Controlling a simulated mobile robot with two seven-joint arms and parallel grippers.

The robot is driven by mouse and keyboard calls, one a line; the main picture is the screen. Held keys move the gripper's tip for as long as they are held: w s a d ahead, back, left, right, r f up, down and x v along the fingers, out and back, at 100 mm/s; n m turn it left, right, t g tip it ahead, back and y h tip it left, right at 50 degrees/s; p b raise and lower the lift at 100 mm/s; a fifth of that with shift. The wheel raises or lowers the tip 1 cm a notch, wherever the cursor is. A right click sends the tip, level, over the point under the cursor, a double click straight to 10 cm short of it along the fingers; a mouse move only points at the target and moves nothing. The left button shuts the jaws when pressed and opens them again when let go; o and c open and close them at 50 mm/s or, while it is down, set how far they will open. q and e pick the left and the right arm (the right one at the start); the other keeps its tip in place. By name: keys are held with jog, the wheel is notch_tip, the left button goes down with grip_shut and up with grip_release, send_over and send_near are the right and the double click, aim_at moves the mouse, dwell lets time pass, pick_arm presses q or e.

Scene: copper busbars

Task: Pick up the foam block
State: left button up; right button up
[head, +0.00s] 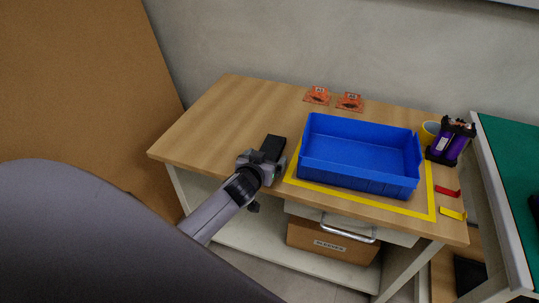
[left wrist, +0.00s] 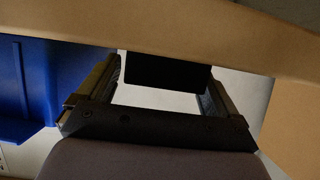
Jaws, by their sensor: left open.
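The foam block (head: 273,147) looks like a black, box-shaped piece at the table's front left edge, left of the blue bin. My left gripper (head: 265,161) reaches it from the front of the table. In the left wrist view the gripper (left wrist: 161,85) is open, with one finger on each side of the black block (left wrist: 167,72). A gap shows beside the left finger; the right finger is close to the block, and I cannot tell whether they touch. Part of the block is hidden by the gripper in the head view. My right gripper is not in view.
The blue bin (head: 360,183) stands empty inside a yellow outline on the wooden table (head: 215,120). Two orange pieces lie at the back. The left tabletop is clear.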

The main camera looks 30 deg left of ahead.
pick_arm(q)
jog(key=c, duration=1)
